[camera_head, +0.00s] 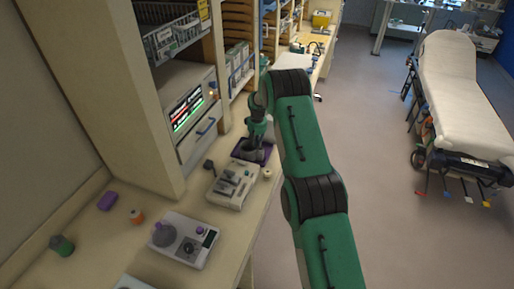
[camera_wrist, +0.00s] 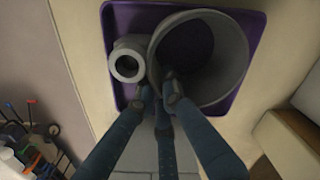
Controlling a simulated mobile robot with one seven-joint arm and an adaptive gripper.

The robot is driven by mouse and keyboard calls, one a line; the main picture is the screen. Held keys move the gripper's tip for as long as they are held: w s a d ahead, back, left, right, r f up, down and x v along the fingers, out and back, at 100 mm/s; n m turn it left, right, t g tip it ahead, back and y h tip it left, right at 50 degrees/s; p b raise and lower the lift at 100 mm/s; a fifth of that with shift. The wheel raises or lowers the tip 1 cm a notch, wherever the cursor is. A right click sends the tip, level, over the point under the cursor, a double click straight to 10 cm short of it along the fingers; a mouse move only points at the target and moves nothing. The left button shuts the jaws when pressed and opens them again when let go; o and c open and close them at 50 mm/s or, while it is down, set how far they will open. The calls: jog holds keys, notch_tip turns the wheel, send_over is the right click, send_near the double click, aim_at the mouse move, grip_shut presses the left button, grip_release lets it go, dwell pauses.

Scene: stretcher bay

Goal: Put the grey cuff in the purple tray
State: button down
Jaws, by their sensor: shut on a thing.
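The grey cuff (camera_wrist: 232,50) is a wide hollow ring, with a smaller grey tube (camera_wrist: 127,66) touching its left side. In the wrist view both lie within the outline of the purple tray (camera_wrist: 252,22). My gripper (camera_wrist: 160,92) is shut on the cuff's near wall, with one finger inside the ring and another outside. In the head view my gripper (camera_head: 257,128) points down over the purple tray (camera_head: 238,154) on the counter. Whether the cuff's underside touches the tray floor is hidden.
A grey device (camera_head: 232,186) stands just in front of the tray, with a small pale round item (camera_head: 267,174) near the counter edge. A monitor (camera_head: 188,108) stands on the shelf at left. The stretcher (camera_head: 455,90) is far right, across clear floor.

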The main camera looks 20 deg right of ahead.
jog(key=c, duration=1.9)
grip_release()
jog(key=shift+o, duration=0.2)
jog(key=shift+r, duration=0.15)
notch_tip(320, 180, up, 12)
jog(key=shift+b, duration=0.35)
